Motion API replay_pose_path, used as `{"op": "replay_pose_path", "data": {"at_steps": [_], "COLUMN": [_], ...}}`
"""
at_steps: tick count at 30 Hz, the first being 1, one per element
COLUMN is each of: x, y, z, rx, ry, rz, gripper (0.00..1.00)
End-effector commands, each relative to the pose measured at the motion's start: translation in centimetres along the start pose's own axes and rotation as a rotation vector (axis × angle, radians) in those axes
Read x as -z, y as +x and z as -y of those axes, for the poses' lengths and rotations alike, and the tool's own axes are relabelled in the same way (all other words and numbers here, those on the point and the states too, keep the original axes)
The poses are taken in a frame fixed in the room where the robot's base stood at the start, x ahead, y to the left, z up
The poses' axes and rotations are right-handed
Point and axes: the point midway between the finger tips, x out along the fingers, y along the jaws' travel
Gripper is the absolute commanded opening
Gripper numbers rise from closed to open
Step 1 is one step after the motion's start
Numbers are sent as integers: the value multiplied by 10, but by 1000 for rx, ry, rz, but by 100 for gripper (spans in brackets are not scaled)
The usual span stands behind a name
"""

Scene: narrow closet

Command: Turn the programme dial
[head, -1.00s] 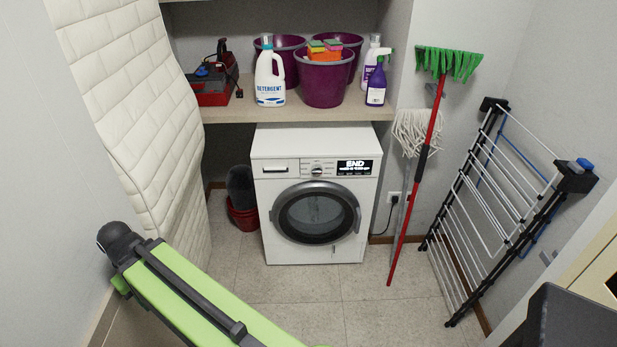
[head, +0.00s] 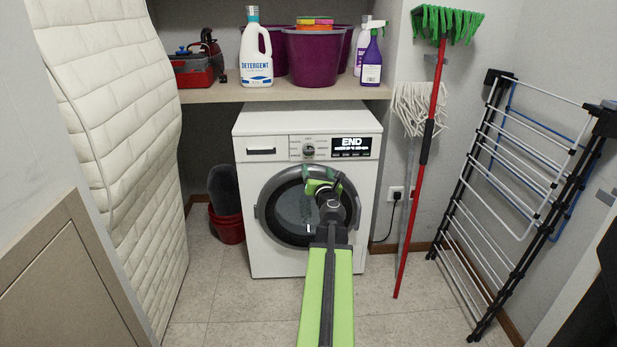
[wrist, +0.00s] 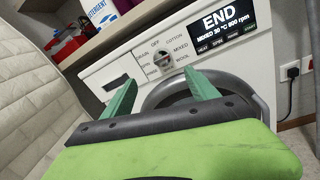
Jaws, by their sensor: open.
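The programme dial (head: 308,150) is a small round knob on the upper front panel of a white washing machine (head: 262,185). In the wrist view the dial (wrist: 164,60) sits among labels such as OFF, COTTON, MIXED and WOOL; its pointer is too small to read surely. The display (head: 351,147) reads END. My gripper (head: 320,180) is in front of the round door, below the dial in the head view. In the wrist view my gripper (wrist: 161,82) has its two green fingers spread apart, with the dial beyond and between their tips. Nothing is held.
A shelf (head: 220,95) above the machine holds a detergent bottle (head: 256,60), purple buckets (head: 314,60) and a spray bottle (head: 372,65). A padded white panel (head: 105,150) stands left. A red-handled broom (head: 418,170) and a drying rack (head: 520,170) stand right.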

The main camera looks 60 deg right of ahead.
Motion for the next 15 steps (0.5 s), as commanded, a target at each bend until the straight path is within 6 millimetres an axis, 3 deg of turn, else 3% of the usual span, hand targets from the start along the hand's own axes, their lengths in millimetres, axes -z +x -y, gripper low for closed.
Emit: {"op": "replay_pose_path", "data": {"at_steps": [2,8,15], "x": [6,3,4], "y": [-2,5,58], "z": [9,9,9], "rx": [-11,-16,-16], "ry": [-52,-67,-65], "rz": [-9,-12,-11], "gripper": [68,68,68]}}
